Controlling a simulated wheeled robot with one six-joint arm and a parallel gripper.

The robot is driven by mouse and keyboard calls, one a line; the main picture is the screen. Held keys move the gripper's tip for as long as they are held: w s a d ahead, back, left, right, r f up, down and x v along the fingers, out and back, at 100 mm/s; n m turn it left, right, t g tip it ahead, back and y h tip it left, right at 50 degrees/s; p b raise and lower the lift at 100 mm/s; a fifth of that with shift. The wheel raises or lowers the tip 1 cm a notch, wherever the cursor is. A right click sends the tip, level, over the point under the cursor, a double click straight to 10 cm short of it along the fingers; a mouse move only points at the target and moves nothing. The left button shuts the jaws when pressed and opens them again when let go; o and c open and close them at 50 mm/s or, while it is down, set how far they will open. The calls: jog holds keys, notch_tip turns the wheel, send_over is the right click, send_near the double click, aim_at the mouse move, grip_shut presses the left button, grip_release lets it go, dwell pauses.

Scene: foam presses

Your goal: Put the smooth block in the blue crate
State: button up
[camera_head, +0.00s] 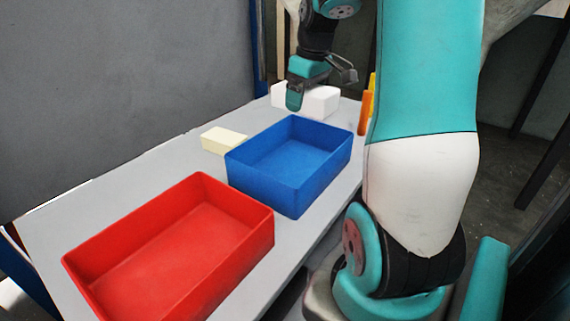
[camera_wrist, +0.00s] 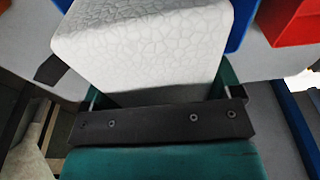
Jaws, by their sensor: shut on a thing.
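My gripper (camera_head: 312,88) is at the far end of the table, shut on a white block (camera_head: 320,101). In the wrist view this block (camera_wrist: 145,45) fills the space between the fingers, and its face has a cracked, cell-like pattern. I cannot tell whether it touches the table. A smaller cream block (camera_head: 226,141) lies on the table, left of the blue crate; its faces look plain at this distance. The blue crate (camera_head: 312,185) stands open and empty in the middle, nearer than my gripper. Its corner also shows in the wrist view (camera_wrist: 243,22).
A red crate (camera_head: 240,257), open and empty, stands at the near end of the table (camera_head: 105,190). Orange and yellow objects (camera_head: 366,112) stand at the far right edge. A grey wall panel (camera_head: 120,70) rises behind the table. The left strip of tabletop is mostly clear.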

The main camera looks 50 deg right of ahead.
aim_at(300, 174)
notch_tip(300, 174, down, 19)
jog(key=shift+f+p, duration=0.15)
jog(key=shift+p, duration=0.15)
jog(key=shift+f, duration=0.1)
